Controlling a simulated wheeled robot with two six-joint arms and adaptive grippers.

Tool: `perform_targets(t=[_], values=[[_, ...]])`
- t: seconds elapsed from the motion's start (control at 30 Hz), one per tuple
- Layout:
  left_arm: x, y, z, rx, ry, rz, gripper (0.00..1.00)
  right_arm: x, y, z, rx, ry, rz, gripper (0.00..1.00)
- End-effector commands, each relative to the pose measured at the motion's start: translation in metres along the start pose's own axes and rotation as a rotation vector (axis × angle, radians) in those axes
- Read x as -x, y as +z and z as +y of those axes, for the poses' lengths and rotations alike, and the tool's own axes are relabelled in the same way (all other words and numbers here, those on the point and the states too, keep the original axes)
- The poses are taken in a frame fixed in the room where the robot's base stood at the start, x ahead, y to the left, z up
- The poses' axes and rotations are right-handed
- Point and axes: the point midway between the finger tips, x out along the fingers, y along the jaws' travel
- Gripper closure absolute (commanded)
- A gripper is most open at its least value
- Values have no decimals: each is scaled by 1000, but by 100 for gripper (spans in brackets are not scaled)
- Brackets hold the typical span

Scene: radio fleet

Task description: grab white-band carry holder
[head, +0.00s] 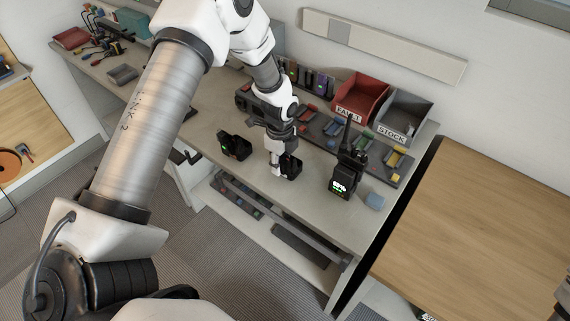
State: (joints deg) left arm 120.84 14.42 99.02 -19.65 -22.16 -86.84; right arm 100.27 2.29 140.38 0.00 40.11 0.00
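A small black holder (293,167) stands near the front of the grey workbench, in the middle of the head view. My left gripper (277,168) points down at its left side, with its fingers very close to or against it. The gripper partly covers the holder. I cannot make out a white band on it or whether the fingers are closed on it. Another black holder (236,146) with a small green light sits to the left. My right gripper is not seen.
Behind are a dark tray (333,130) with coloured pieces, a red FAULT bin (357,97) and a grey STOCK bin (403,116).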

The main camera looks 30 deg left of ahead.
Motion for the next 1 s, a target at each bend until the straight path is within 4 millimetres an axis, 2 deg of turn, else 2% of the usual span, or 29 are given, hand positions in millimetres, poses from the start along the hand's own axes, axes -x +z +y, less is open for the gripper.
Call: perform_targets(t=[0.03, 0.07, 0.53, 0.67, 0.83, 0.87, 1.0], values=[[0, 0, 0, 0, 0, 0, 91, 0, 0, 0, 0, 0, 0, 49], [0, 0, 0, 0, 0, 0, 100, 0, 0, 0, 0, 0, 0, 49], [2, 0, 0, 0, 0, 0, 100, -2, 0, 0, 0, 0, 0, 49], [11, 0, 0, 1, -1, 0, 100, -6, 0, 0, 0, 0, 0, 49], [32, 0, -1, 2, -4, 0, 100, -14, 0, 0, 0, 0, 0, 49], [35, -1, 1, 1, -1, 0, 100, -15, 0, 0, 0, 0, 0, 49], [36, -16, 30, -2, 3, 0, 100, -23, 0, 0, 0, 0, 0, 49]])
